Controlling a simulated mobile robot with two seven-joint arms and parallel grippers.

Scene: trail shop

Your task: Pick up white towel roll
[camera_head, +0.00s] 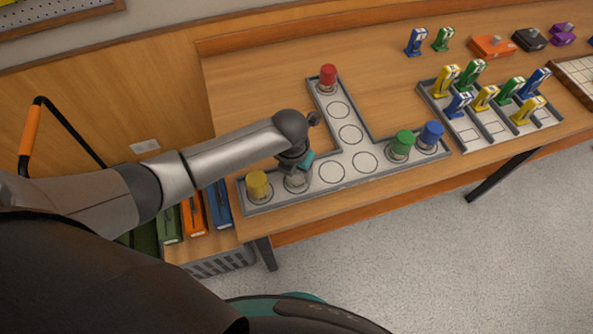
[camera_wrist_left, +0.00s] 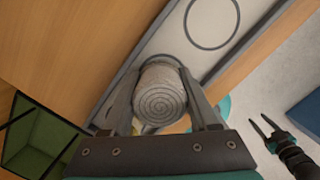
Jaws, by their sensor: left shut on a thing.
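The white towel roll (camera_head: 297,183) stands in the T-shaped tray (camera_head: 350,178), just right of the yellow roll (camera_head: 257,185). In the left wrist view the roll (camera_wrist_left: 161,97) shows its spiral end between two fingers. My left gripper (camera_head: 296,168) reaches down onto the roll and is shut on it. In the left wrist view my left gripper (camera_wrist_left: 163,105) has a finger along each side of the roll. My right gripper (camera_wrist_left: 264,127) shows small at the right of that view, with its fingers apart and nothing between them.
Green (camera_head: 401,145), blue (camera_head: 431,135) and red (camera_head: 328,78) rolls stand in the same tray. Several circles between them are empty. A rack (camera_head: 470,138) with coloured items stands to the right. Coloured binders (camera_head: 195,215) stand below the table's left end.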

